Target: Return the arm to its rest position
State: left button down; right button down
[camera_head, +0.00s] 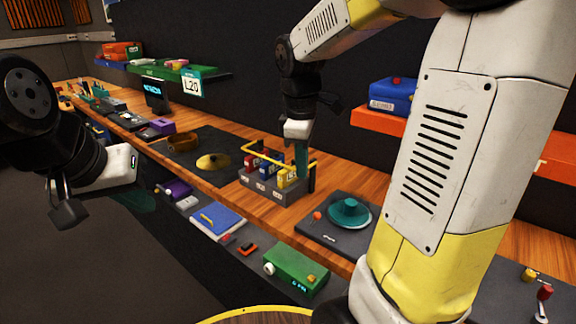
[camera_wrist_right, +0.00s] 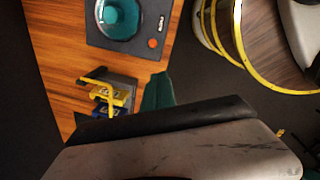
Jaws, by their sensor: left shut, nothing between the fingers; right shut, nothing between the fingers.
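My right gripper (camera_head: 302,162) points down beside the grey box of small coloured blocks (camera_head: 262,190); its teal fingers are shut and empty. The fingers also show in the right wrist view (camera_wrist_right: 158,92), with the yellow-railed box to their left. I cannot tell whether they touch the box. My left gripper (camera_head: 140,201) is low at the left, past the table's front edge, shut and empty, its fingers dim. The trackball panel (camera_head: 318,232) has a large teal ball (camera_head: 348,212) and a small red-orange button; it also shows in the right wrist view (camera_wrist_right: 150,22). No gripper touches it.
A yellow rail (camera_head: 268,148) rises over the block box. A yellow dome (camera_head: 213,162) on a dark mat stands further back. An orange shelf (camera_head: 372,120) carries a blue box. A lower ledge holds a green box (camera_head: 296,268) and a blue panel. My right arm hides the table's right part.

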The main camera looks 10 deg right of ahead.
jog(key=s+a+r+m+t+y, duration=0.1)
jog(key=s+r+m+t, duration=0.1)
jog(key=s+m, duration=0.4)
jog(key=s+a+r+m+t+y, duration=0.1)
jog(key=s+r+m+t, duration=0.1)
jog(key=s+m, duration=0.4)
jog(key=shift+s+a+t+y, duration=0.25)
jog(key=shift+t+y, duration=0.15)
jog(key=shift+t, duration=0.2)
